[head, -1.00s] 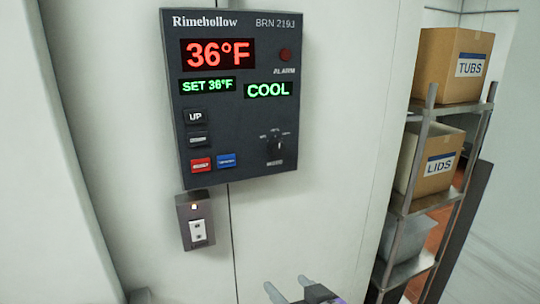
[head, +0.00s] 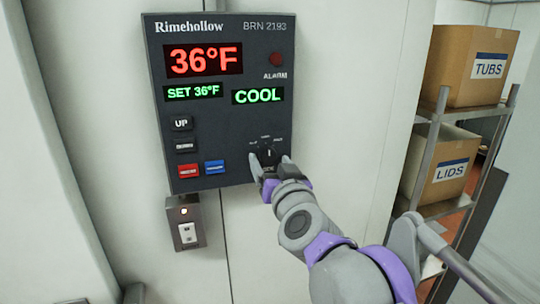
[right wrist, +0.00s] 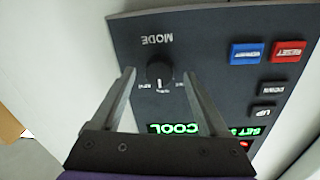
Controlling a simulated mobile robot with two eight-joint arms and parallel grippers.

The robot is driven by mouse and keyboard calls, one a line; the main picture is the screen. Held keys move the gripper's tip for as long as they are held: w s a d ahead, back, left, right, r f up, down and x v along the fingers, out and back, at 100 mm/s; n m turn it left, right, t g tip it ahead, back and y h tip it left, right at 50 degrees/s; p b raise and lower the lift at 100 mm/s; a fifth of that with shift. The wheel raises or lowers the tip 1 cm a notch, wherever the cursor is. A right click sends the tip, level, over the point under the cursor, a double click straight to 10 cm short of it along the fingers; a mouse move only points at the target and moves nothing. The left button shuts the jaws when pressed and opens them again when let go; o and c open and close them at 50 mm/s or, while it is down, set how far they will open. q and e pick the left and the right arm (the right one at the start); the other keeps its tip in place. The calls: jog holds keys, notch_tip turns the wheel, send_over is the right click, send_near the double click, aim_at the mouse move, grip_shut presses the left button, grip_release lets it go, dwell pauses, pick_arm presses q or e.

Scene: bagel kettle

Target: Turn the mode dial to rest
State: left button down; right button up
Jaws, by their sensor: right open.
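The dark control panel (head: 215,60) on the wall reads 36°F in red, SET 36°F and COOL in green. The mode dial (head: 268,153) is a black knob at its lower right; its white mark points about straight up, at the middle label. The labels are too small to read surely. My right gripper (head: 270,163) is open, its fingertips on either side of the dial. In the right wrist view the dial (right wrist: 160,68), under the word MODE, sits between the open fingers (right wrist: 158,80), with gaps on both sides. My left gripper is not in view.
UP (head: 181,123) and DOWN buttons, a red button (head: 188,171) and a blue button (head: 214,167) lie left of the dial. A small switch box (head: 186,222) is below the panel. A metal rack (head: 437,150) with boxes stands at the right.

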jog(key=shift+w+a, duration=0.15)
jog(key=shift+w, duration=0.45)
grip_shut()
